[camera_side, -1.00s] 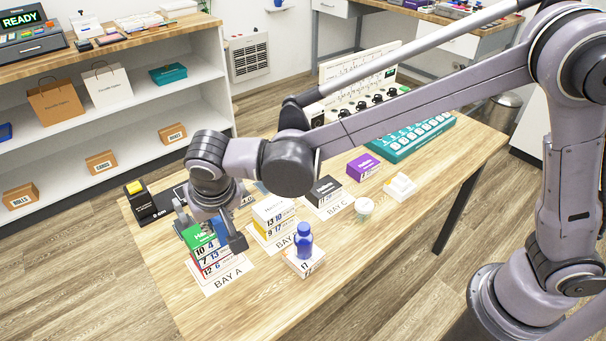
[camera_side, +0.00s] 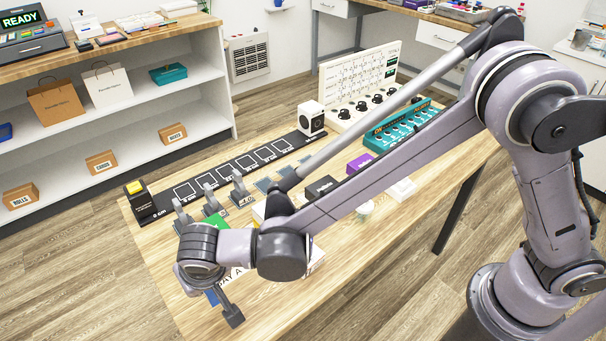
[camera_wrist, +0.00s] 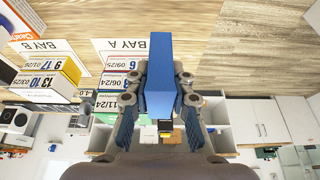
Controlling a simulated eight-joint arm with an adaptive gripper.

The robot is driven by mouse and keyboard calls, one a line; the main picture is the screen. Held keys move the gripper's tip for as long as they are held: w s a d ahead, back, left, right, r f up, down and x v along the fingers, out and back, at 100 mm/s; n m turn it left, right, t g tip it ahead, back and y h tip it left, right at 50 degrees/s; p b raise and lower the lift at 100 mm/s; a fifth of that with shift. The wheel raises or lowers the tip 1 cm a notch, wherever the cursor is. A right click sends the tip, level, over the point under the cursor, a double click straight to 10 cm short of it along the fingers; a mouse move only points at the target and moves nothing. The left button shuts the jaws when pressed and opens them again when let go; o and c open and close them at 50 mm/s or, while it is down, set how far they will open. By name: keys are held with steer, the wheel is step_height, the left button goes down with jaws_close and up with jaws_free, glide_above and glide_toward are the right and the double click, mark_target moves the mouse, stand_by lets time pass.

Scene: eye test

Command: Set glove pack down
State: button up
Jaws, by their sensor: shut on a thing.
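In the wrist view my gripper (camera_wrist: 162,88) is shut on a plain blue box (camera_wrist: 159,60), which I take to be the glove pack. In the side view my gripper (camera_side: 216,300) is near the table's front left edge, and only a sliver of the blue box (camera_side: 212,297) shows. I cannot tell whether it touches the table. The Bay A stack, with a green box (camera_side: 214,224) on top, is partly hidden behind my wrist. The Bay A card (camera_wrist: 125,45) lies beside the held box in the wrist view.
A Bay B card (camera_wrist: 32,46) and stacked boxes (camera_wrist: 48,78) stand to the left in the wrist view. A purple box (camera_side: 361,162), a black box (camera_side: 320,187) and a white cup (camera_side: 364,208) are farther right in the side view. A black marked strip (camera_side: 160,206) runs along the back.

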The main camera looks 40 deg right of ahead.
mark_target(217, 309)
steer(key=shift+f, duration=3.65)
steer(key=shift+f, duration=0.15)
steer(key=o, duration=0.9)
